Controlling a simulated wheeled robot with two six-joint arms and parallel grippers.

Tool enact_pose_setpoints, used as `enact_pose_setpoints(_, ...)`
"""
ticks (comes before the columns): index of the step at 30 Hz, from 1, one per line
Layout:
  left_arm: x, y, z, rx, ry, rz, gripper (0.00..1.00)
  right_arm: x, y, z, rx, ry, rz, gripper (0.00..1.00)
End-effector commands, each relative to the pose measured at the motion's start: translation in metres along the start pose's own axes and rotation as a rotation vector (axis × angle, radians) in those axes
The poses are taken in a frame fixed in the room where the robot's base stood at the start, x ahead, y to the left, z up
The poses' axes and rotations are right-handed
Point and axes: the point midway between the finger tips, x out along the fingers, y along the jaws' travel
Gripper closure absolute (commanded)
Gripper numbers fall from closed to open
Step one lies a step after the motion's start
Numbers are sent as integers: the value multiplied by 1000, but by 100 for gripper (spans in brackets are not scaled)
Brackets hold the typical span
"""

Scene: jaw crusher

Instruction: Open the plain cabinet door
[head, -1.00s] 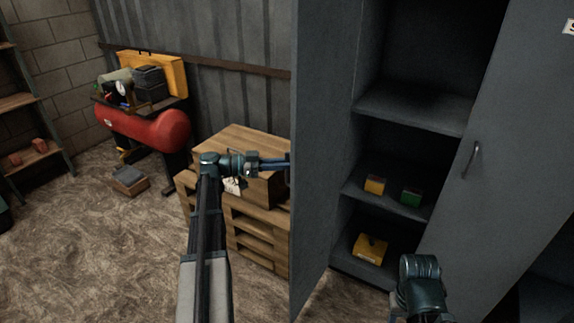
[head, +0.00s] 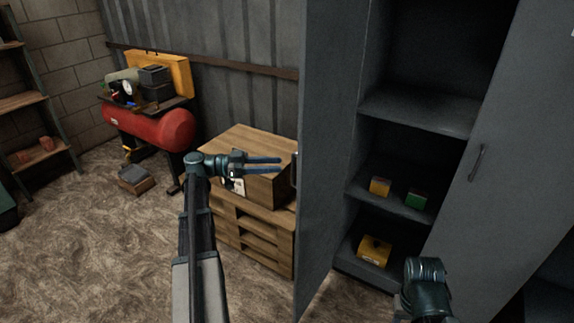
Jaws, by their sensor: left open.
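The plain cabinet door (head: 328,130) stands swung open on the left side of the grey cabinet, seen nearly edge-on. Its handle (head: 295,171) shows on the door's left face. My left gripper (head: 279,165) is open and empty, its two fingers pointing right toward the handle with a small gap between. The other cabinet door (head: 497,150), with a dark bar handle (head: 477,163), covers the cabinet's right side. Part of my right arm shows at the bottom right, but its gripper is out of sight.
The cabinet shelves (head: 420,108) hold a yellow box (head: 380,187), a green box (head: 416,200) and a larger yellow box (head: 374,250). A wooden crate (head: 262,150) on pallets stands behind my left gripper. A red compressor (head: 150,125) is farther back. Floor at left is mostly clear.

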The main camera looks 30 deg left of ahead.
Motion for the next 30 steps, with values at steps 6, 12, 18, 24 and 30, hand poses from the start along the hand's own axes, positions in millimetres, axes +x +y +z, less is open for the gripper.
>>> enact_pose_setpoints(6, -46, -2, 0, 0, 0, -2, 56, 0, 0, 0, 0, 0, 0, 50)
enact_pose_setpoints(12, -71, -1, 0, 0, 0, 0, 56, 0, 0, 0, 0, 0, 0, 50)
enact_pose_setpoints(18, -78, 0, 0, 0, 0, 1, 56, 0, 0, 0, 0, 0, 0, 50)
enact_pose_setpoints(24, -78, 0, 0, 0, 0, 1, 56, 0, 0, 0, 0, 0, 0, 50)
enact_pose_setpoints(30, -78, 0, 0, 0, 0, 1, 56, 0, 0, 0, 0, 0, 0, 50)
